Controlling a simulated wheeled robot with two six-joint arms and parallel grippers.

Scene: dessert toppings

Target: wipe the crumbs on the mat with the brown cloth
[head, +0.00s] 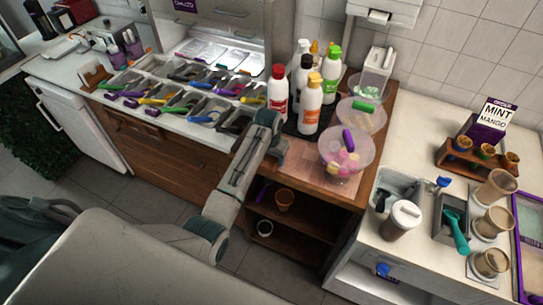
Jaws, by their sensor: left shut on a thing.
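My left arm reaches over the counter from the lower left. My left gripper (276,146) points down at the left end of the pinkish-brown mat (302,172) and is shut on the brown cloth, which is mostly hidden beneath the gripper and hard to tell from the mat. I cannot make out crumbs at this size. My right gripper is not in view.
Several sauce bottles (309,105) stand close behind the gripper. A clear bowl of colourful pieces (345,160) stands at the mat's right. Topping bins (205,112) with coloured scoops fill the left counter. A lidded cup (402,222) stands on the right counter.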

